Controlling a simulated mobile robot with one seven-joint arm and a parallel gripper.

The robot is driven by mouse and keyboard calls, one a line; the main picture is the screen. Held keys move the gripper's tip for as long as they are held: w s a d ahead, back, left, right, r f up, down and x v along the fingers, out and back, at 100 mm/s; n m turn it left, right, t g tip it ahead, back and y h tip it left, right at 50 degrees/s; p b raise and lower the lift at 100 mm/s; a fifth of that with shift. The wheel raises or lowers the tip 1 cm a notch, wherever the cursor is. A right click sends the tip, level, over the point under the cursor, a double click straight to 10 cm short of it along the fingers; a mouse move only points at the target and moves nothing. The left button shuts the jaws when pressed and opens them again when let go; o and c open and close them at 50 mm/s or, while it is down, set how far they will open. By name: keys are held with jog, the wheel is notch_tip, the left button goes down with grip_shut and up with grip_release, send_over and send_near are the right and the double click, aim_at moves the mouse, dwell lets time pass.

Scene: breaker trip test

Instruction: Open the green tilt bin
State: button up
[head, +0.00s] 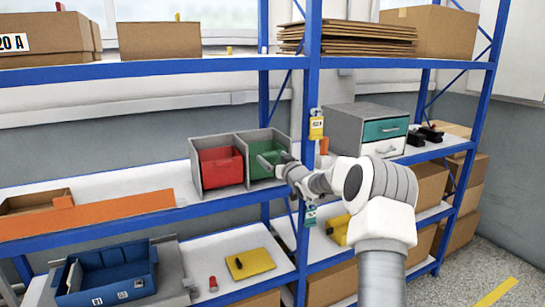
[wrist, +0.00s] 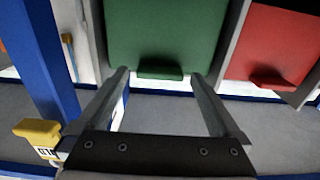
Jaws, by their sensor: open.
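The green tilt bin (head: 264,157) sits in the right compartment of a grey two-bay housing (head: 240,138) on the middle shelf. My gripper (head: 270,161) is in front of it and hides part of its face. In the wrist view the green front (wrist: 165,30) fills the upper middle, with a small green lip handle (wrist: 160,73) on its edge. My open gripper (wrist: 160,78) has one finger on each side of this handle, with gaps between. I cannot tell whether the fingertips touch the green front.
A red bin (head: 221,167) sits in the left compartment; its front (wrist: 275,45) shows too. A blue shelf post (head: 313,90) with a yellow tag (head: 316,127) stands just right of the housing. A grey drawer unit (head: 365,127) stands beyond it. An orange board (head: 90,215) lies to the left.

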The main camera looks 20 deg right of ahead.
jog(key=shift+w, duration=0.55)
jog(key=shift+c, duration=0.3)
grip_shut()
